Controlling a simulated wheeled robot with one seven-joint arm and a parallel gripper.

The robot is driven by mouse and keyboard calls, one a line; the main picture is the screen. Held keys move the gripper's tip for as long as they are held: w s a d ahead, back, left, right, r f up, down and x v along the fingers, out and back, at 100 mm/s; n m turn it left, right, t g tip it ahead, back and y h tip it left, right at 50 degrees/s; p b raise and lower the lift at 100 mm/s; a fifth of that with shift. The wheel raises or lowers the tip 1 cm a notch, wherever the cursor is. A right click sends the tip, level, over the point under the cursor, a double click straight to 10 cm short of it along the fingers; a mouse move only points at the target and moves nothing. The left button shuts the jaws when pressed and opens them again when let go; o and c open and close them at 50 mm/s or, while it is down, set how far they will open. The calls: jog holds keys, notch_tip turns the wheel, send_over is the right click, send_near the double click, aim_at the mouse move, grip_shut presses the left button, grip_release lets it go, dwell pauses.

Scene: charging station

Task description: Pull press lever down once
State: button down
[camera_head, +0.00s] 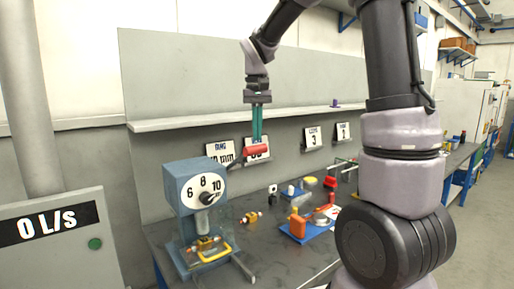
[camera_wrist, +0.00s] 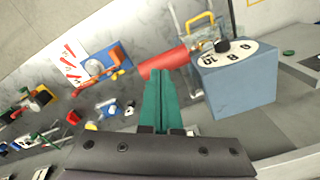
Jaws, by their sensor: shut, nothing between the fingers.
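The press (camera_head: 183,192) is a blue-grey box with a white dial face reading 6, 8, 10, standing at the bench's left end. It also shows in the wrist view (camera_wrist: 238,88). Its lever rises from the right side toward a red cylindrical handle (camera_head: 257,150), raised above the bench; the handle shows in the wrist view (camera_wrist: 163,62). My gripper (camera_head: 257,138) has long green fingers pointing down, shut and empty, with tips right at the handle; it shows in the wrist view too (camera_wrist: 160,72). I cannot tell whether the tips touch the handle.
The bench (camera_head: 225,270) holds a blue tray with orange parts (camera_head: 300,225) and several small items. A grey shelf (camera_head: 200,122) runs behind, with white cards (camera_head: 313,137) below it. A grey panel reading 0 L/S (camera_head: 55,225) stands at left. The air above the bench is mostly clear.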

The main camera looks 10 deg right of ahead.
aim_at(260, 149)
jog(key=shift+f, duration=0.1)
jog(key=shift+f, duration=1.15)
jog(key=shift+s+d+f, duration=0.15)
jog(key=shift+s+f, duration=0.15)
jog(key=shift+f, duration=0.25)
jog(key=shift+s+d+f, duration=0.1)
jog(key=shift+s+f, duration=0.2)
jog(key=shift+f, duration=0.2)
jog(key=shift+s+d+f, duration=0.15)
jog(key=shift+s+f, duration=0.1)
jog(key=shift+f, duration=0.35)
jog(key=shift+s+d+f, duration=0.1)
jog(key=shift+s+f, duration=0.15)
jog(key=shift+f, duration=0.45)
